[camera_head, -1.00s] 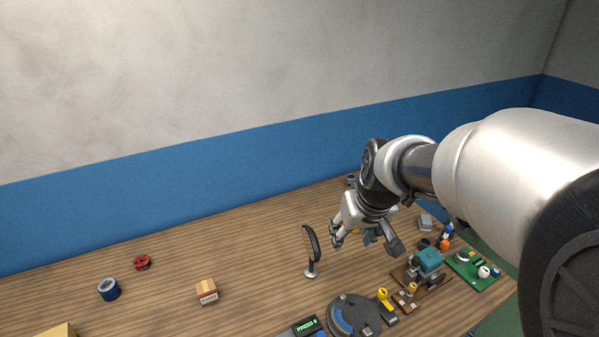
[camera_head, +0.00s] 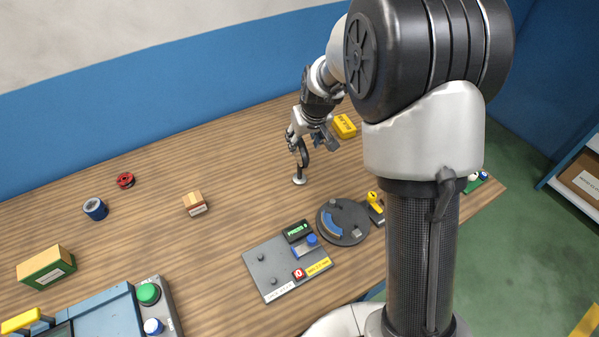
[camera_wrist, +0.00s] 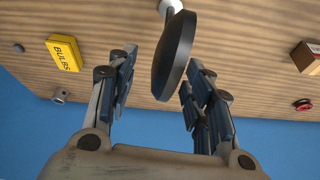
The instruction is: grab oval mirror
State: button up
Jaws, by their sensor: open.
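The oval mirror (camera_head: 303,154) stands upright on a small round silver base (camera_head: 299,181) on the wooden table. In the wrist view the mirror (camera_wrist: 174,58) shows nearly edge-on as a dark disc, with its pale base at the top edge. My gripper (camera_head: 307,140) is open at the mirror's upper part. In the wrist view the mirror's near end lies between the two spread fingers, closer to the right finger. I cannot tell whether that finger touches it. In the head view the fingers partly overlap the mirror.
A yellow BULBS box (camera_head: 345,126) lies right of the mirror. A round dark turntable (camera_head: 343,222) and a grey button panel (camera_head: 285,265) are in front. A small cardboard box (camera_head: 195,204) stands left, with clear table between. A blue wall rises behind.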

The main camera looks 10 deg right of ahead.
aim_at(300, 161)
jog(key=x, duration=0.2)
jog(key=b+x, duration=0.2)
jog(key=x, duration=0.1)
jog(key=shift+s+a+f, duration=0.15)
jog(key=shift+a+f, duration=0.05)
jog(key=shift+f, duration=0.25)
jog(key=shift+r, duration=0.1)
grip_shut()
dwell(0.5)
